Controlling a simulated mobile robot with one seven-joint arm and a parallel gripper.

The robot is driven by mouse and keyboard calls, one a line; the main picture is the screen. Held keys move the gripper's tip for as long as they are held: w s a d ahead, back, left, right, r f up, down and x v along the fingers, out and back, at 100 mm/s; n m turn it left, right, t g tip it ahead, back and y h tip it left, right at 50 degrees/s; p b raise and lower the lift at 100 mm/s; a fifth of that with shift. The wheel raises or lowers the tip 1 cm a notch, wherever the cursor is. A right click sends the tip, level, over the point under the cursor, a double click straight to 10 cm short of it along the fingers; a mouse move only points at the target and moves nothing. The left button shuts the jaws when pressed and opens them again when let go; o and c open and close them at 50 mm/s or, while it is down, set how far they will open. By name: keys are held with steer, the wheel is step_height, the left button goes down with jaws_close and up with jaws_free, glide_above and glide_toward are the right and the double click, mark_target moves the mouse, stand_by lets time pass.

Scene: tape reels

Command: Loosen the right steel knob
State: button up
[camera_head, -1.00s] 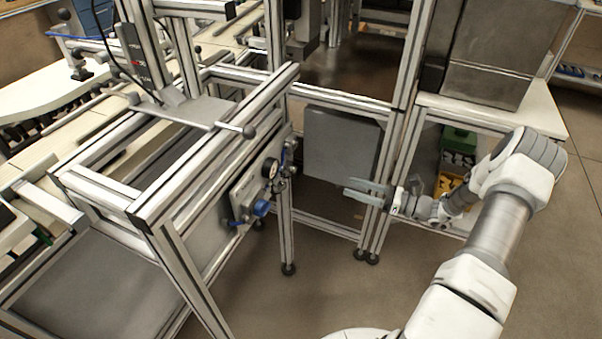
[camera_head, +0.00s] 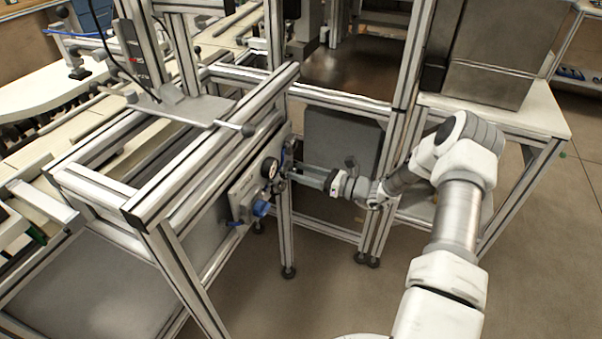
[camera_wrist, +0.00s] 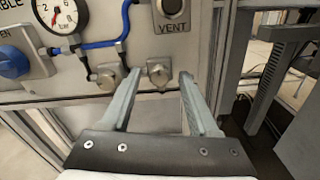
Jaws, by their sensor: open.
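The right steel knob (camera_wrist: 159,72) sticks out of the panel below the VENT label in the wrist view. The left steel knob (camera_wrist: 107,77) sits beside it, just outside my left finger. My gripper (camera_wrist: 160,77) is open, its two fingers pointing at the panel with the right knob showing between their tips. I cannot tell whether the tips reach past the knob; neither finger appears to press on it. In the head view my gripper (camera_head: 294,172) is at the panel's right end, and the knobs there are too small or hidden to make out.
A pressure gauge (camera_wrist: 61,14), blue tubing (camera_wrist: 104,43) and a blue knob (camera_wrist: 13,62) are on the panel to the left. An aluminium frame post (camera_wrist: 236,55) stands close on the right. Open floor (camera_head: 330,290) lies below.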

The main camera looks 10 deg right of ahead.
steer(key=shift+c, duration=0.2)
jaws_close()
steer(key=shift+n, duration=0.3)
steer(key=n+b, duration=0.1)
steer(key=n, duration=0.1)
steer(key=shift+f+n, duration=0.1)
steer(key=shift+n, duration=0.3)
steer(key=n+b, duration=0.2)
steer(key=n, duration=0.3)
steer(key=shift+n, duration=0.3)
steer(key=n+b, duration=0.2)
steer(key=n, duration=0.2)
steer(key=shift+n+b, duration=1.05)
steer(key=shift+n, duration=0.85)
